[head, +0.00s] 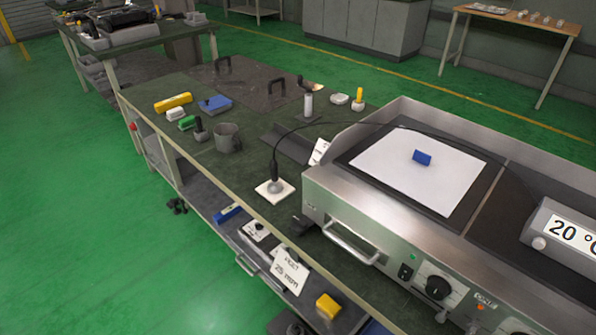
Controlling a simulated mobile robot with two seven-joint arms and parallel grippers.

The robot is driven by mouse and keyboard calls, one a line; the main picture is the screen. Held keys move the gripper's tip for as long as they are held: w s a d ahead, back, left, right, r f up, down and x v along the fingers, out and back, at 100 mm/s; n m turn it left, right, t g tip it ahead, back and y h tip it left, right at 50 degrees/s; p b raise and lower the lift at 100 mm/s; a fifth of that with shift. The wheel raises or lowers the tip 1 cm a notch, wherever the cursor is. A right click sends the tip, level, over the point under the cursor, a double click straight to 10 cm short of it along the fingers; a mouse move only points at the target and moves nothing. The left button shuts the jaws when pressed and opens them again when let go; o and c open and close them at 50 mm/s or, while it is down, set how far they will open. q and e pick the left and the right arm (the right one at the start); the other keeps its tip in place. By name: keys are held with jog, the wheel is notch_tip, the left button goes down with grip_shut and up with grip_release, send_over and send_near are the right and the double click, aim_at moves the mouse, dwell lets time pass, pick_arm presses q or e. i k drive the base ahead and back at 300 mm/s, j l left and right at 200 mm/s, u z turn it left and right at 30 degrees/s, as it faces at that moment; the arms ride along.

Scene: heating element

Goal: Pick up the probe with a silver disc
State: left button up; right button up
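The probe (275,184) stands upright on a small white square pad (262,191) on the workbench, left of the steel griddle. Its round silver-grey foot rests on the pad and a thin stem rises to a dark curved top. A thin dark cable runs from its top to the right across the griddle, toward the display box (566,236) that reads 20 °C. Neither of my grippers is in view.
The griddle (340,213) holds a white sheet (400,180) with a blue block (422,157). A grey mug (228,138), a dark angled bar (288,147) and a white-bodied bottle (308,104) stand behind the probe. A lower shelf holds cards and a yellow block (327,305).

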aim_at(274, 187)
jog(key=i+j+z, duration=0.15)
jog(key=j+z, duration=0.15)
jog(key=i+j+z, duration=0.1)
jog(key=j+z, duration=0.15)
jog(key=i+j+z, duration=0.1)
jog(key=j+z, duration=0.45)
jog(key=j, duration=0.15)
jog(key=i, duration=0.05)
